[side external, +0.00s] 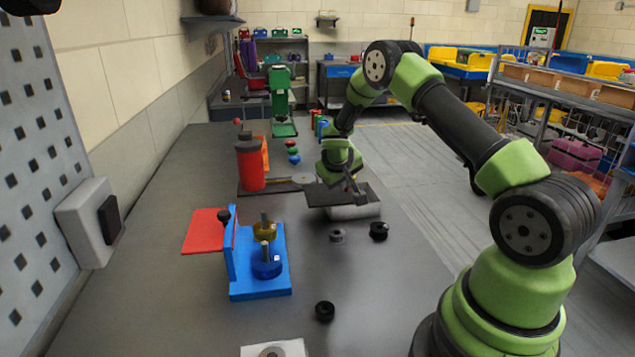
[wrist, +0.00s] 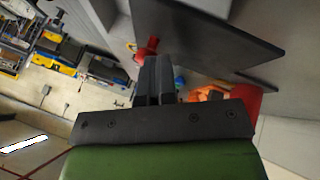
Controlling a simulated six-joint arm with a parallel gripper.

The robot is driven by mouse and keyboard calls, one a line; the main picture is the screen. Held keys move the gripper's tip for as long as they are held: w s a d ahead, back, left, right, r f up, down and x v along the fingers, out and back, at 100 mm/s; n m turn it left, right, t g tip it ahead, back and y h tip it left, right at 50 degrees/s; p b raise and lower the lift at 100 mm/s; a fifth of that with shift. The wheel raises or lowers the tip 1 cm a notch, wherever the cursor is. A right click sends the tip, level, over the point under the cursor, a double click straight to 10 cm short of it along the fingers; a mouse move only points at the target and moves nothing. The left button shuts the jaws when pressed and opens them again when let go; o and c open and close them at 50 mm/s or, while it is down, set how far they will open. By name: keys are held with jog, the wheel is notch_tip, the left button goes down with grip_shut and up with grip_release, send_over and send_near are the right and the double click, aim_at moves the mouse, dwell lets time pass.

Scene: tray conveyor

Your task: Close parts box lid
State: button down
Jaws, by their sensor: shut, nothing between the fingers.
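The parts box appears to be a low pale grey box (side external: 356,212) on the bench, in the side view. A flat dark panel, probably its lid (side external: 325,197), lies roughly level over it and reaches out past its left side. I cannot tell whether the lid is fully seated. My gripper (side external: 361,198) points down over the right part of this panel, fingers shut and empty; I cannot tell whether they touch it. In the wrist view the shut fingers (wrist: 152,60) are beside a large dark panel (wrist: 215,38), likely the lid. The box interior is hidden.
A blue fixture (side external: 260,290) with pegs and a red plate (side external: 203,232) stands front left. A red cylinder (side external: 249,168) is left of the box. A black ring (side external: 379,231) and grey ring (side external: 337,236) lie just in front; another black ring (side external: 325,311) is nearer.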

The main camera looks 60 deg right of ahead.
jog(key=s+d, duration=0.4)
